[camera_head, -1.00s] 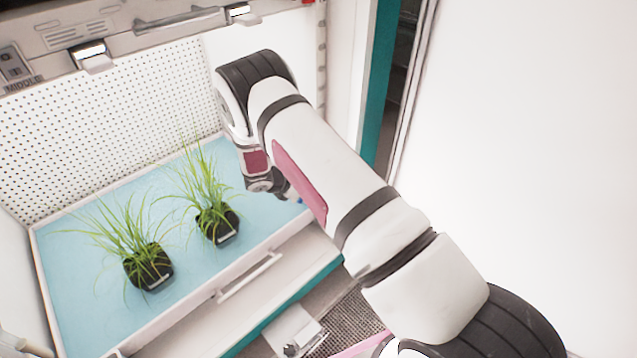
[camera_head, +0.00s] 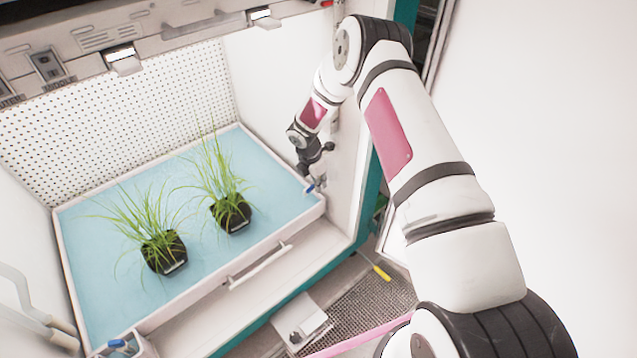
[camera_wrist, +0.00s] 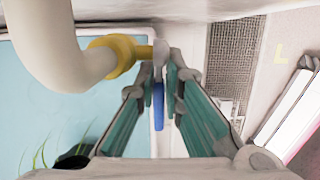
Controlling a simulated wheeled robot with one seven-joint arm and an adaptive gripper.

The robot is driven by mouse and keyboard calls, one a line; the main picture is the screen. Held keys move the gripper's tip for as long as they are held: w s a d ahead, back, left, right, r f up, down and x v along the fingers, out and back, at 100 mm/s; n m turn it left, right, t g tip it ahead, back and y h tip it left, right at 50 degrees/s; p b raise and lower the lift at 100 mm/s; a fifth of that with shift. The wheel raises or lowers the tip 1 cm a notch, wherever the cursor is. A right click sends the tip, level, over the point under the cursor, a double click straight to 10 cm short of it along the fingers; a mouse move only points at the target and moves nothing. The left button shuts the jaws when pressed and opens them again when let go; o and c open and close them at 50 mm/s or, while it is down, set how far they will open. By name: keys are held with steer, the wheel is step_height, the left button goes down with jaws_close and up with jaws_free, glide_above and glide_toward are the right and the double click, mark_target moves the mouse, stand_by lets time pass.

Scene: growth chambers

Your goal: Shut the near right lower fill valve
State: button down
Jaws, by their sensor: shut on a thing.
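The lower fill valve has a blue lever (camera_wrist: 158,106) and sits at the end of a white pipe (camera_wrist: 62,60) with a yellow collar (camera_wrist: 118,55) in the wrist view. In the head view a blue lever (camera_head: 311,187) shows at the right front corner of the blue tray. My gripper (camera_wrist: 156,90) is around the lever in the wrist view, a finger on either side, and is shut on it. In the head view my gripper (camera_head: 315,165) reaches down beside the chamber's right wall. The contact itself is partly hidden by the fingers.
Two potted grasses (camera_head: 163,252) (camera_head: 232,214) stand in the blue tray (camera_head: 110,300). Another blue lever (camera_head: 117,343) is at the tray's left front corner. A drawer handle (camera_head: 259,265) and a floor grate (camera_head: 355,307) lie in front. The chamber's right wall (camera_head: 350,180) is close to my arm.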

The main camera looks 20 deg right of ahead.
steer(key=shift+w+a+r, duration=0.1)
steer(key=shift+w, duration=0.2)
steer(key=c, duration=1.8)
jaws_free()
steer(key=shift+o, duration=0.4)
steer(key=shift+s, duration=0.1)
steer(key=shift+s+f, duration=0.1)
steer(key=shift+f, duration=0.1)
